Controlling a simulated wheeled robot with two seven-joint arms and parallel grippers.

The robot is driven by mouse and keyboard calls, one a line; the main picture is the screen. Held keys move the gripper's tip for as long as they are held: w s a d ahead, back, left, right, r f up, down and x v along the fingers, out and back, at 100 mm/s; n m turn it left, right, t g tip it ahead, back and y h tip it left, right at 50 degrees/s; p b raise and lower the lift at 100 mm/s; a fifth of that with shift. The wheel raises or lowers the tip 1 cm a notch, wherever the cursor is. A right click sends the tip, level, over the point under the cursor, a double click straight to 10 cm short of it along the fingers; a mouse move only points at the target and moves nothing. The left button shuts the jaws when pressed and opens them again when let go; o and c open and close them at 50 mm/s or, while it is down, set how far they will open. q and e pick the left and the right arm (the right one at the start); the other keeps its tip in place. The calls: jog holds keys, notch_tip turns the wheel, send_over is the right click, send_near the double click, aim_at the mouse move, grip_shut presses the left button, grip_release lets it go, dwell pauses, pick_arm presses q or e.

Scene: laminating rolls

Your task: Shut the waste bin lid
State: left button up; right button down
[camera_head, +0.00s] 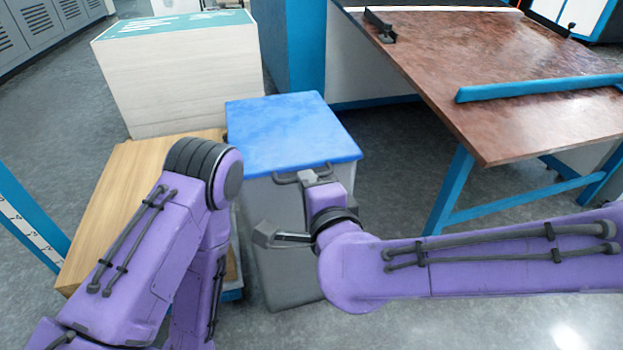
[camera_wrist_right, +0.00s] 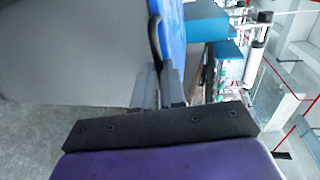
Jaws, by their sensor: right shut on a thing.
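The waste bin (camera_head: 283,230) is a grey box in the middle of the head view. Its blue lid (camera_head: 285,130) lies flat across the top, and I see no gap under it. A dark grey handle (camera_head: 287,180) runs along the lid's front edge. My right gripper (camera_head: 308,178) is shut on the handle at the bin's front. In the right wrist view, the handle (camera_wrist_right: 154,35) runs down to the fingertips (camera_wrist_right: 160,72), with the grey bin wall and blue lid beside it. My left arm bends in front of the bin's left side; its gripper does not show.
A stack of pale sheets (camera_head: 185,80) stands behind and left of the bin. A wooden board stack (camera_head: 115,205) is at its left. A brown-topped table (camera_head: 500,75) with blue legs stands to the right. Grey floor (camera_head: 385,170) is clear between bin and table.

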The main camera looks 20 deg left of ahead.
pick_arm(q)
jog(key=shift+s, duration=0.35)
pick_arm(e)
jog(key=shift+s+d+f, duration=0.1)
jog(key=shift+s+f, duration=0.05)
jog(key=shift+f, duration=0.4)
jog(key=shift+s+d+f, duration=0.1)
jog(key=shift+f, duration=0.45)
jog(key=c, duration=1.2)
grip_release()
jog(key=shift+a+f, duration=0.1)
pick_arm(q)
jog(key=shift+f, duration=0.1)
pick_arm(e)
jog(key=shift+r, duration=0.2)
pick_arm(q)
jog(key=w+n+t+p, duration=0.1)
jog(key=w+r+n+t+p, duration=0.1)
jog(key=w, duration=0.1)
jog(key=w+r+t+y+p, duration=0.1)
jog(key=shift+w+d+n+p, duration=0.1)
jog(key=shift+w+n+p, duration=0.25)
jog(key=shift+w+n, duration=0.05)
pick_arm(e)
jog(key=v, duration=1)
jog(key=shift+r, duration=0.25)
jog(key=shift+s, duration=0.1)
